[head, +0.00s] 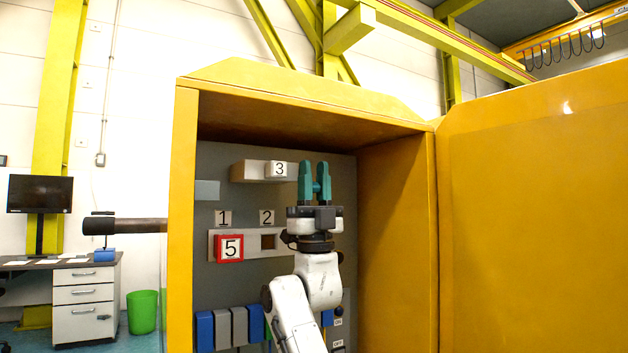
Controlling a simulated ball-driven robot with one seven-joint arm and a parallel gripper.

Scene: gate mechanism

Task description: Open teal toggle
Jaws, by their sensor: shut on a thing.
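My gripper (314,166) points up in front of the panel inside the yellow cabinet, right of the block marked 3. Its two upright teal fingers stand a small distance apart. A small teal piece (317,187) shows between them, and the gripper is shut on it. I take this piece for the teal toggle. Most of it is hidden by the fingers, so its position cannot be read.
The yellow cabinet wall (396,240) stands close on the right. A white block marked 3 (279,169), a red-framed block marked 5 (229,248) and blue and grey levers (222,329) are on the panel. A dark bar (125,226) sticks out left.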

